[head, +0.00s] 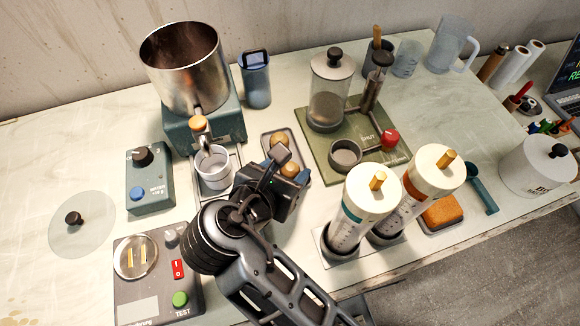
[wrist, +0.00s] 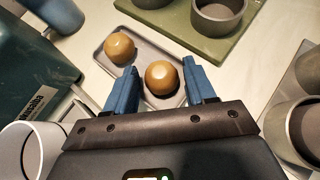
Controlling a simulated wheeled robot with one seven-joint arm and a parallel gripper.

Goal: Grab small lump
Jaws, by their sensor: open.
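Two round tan clay lumps sit on a small grey tray (wrist: 107,64). One lump (wrist: 161,77) lies between my gripper's blue fingers; it also shows in the head view (head: 290,170), partly hidden by my gripper. The other lump (wrist: 119,47) lies beyond the left finger, towards the tray's far corner, and shows in the head view (head: 278,138). They look close in size, so I cannot tell surely which is smaller. My gripper (wrist: 159,72) is open, one finger on each side of the nearer lump. I cannot tell whether either finger touches it.
A metal cup (head: 213,168) stands just left of my gripper, before the teal machine with a large pot (head: 183,70). A green board (head: 320,148) with a jar, press and cup lies behind right. Two tall clear cylinders (head: 358,205) stand close on the right.

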